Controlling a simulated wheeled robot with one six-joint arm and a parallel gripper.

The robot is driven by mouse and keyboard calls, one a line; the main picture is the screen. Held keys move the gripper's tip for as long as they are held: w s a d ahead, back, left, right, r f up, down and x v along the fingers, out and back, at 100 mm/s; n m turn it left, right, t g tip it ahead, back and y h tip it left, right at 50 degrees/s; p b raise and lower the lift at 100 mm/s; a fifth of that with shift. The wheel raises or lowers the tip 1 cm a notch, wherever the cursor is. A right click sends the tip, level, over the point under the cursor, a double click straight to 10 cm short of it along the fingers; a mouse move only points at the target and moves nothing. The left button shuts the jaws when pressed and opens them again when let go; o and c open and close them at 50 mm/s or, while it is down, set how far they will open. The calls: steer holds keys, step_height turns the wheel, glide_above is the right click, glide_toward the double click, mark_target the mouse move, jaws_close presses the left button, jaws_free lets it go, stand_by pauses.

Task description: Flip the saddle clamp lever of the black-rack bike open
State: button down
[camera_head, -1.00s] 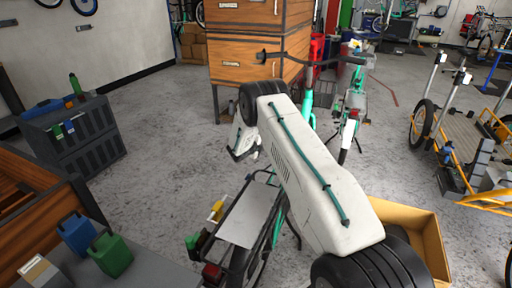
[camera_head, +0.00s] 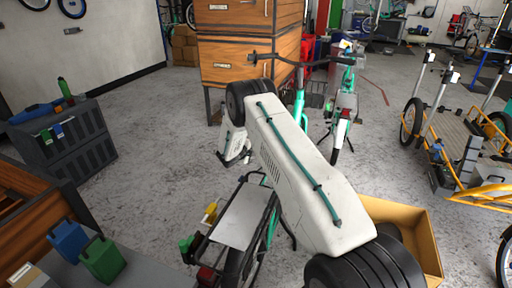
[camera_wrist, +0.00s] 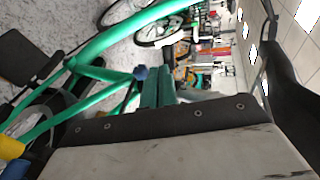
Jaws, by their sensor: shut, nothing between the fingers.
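The black-rack bike (camera_head: 272,222) stands under my arm in the head view, with a pale panel on its dark rear rack (camera_head: 243,218). My arm hides its saddle area there. In the wrist view its green frame (camera_wrist: 105,73) crosses the left side, and a dark shape, probably the saddle (camera_wrist: 288,65), fills the right edge. A small blue part (camera_wrist: 140,72) shows at the green tubes; I cannot tell whether it is the clamp lever. My gripper (camera_wrist: 158,88) is shut and empty, its teal fingers close to the blue part. Contact is unclear.
A wooden drawer cabinet (camera_head: 250,62) and another green bike (camera_head: 343,105) stand behind. A yellow cargo bike (camera_head: 455,150) is at right, a cardboard box (camera_head: 425,240) at lower right. A grey crate unit (camera_head: 65,145) and workbench are at left. Floor between is open.

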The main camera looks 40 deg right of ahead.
steer(key=w+a+v, duration=0.1)
steer(key=v, duration=1.1)
steer(key=shift+w+a+f, duration=0.2)
steer(key=shift+w+a, duration=0.05)
